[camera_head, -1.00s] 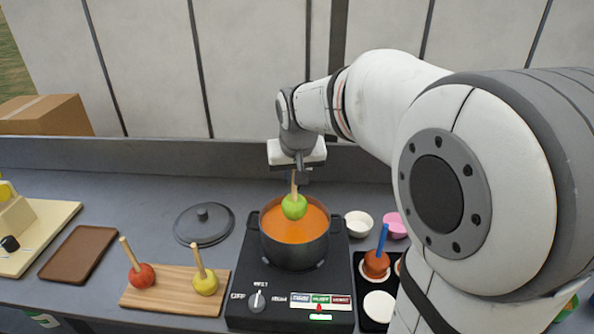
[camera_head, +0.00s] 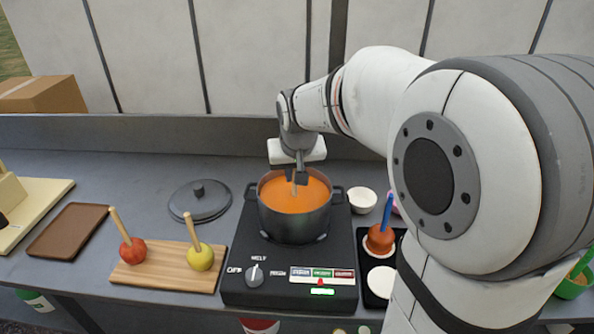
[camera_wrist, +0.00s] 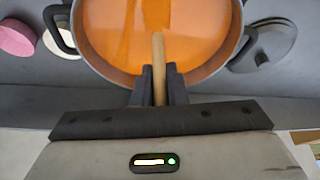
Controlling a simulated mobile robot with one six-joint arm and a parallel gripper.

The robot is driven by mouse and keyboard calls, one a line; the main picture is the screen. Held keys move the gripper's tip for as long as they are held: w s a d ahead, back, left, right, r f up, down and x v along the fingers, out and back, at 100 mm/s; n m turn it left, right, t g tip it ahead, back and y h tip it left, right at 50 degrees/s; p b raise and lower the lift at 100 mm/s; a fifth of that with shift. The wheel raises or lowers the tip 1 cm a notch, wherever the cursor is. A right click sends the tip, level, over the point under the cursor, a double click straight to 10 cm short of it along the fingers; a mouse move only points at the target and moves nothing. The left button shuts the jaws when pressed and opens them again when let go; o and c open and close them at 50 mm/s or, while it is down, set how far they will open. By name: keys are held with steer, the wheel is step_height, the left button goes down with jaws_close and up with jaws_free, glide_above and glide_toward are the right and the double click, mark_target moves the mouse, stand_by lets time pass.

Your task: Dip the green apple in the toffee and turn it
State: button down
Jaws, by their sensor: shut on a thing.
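My gripper (camera_head: 297,178) is above the pot (camera_head: 290,225), shut on a wooden stick (camera_wrist: 158,52). The stick runs down into the orange toffee (camera_head: 292,200) in the pot. The green apple cannot be seen in either current view; the toffee hides it at the stick's lower end. In the wrist view, my gripper (camera_wrist: 160,82) has dark fingers on both sides of the stick, near the pot's rim. The toffee (camera_wrist: 115,30) shows lighter streaks there.
The pot stands on a black hob (camera_head: 245,290) with a knob and lit display. Left are a wooden board (camera_head: 165,278) with a red apple (camera_head: 132,251) and yellow apple (camera_head: 200,257), and a lid (camera_head: 200,205). Right are a toffee-coated apple (camera_head: 380,241) on a blue stick and a white bowl (camera_head: 362,201).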

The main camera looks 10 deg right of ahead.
steer(key=shift+f, duration=0.3)
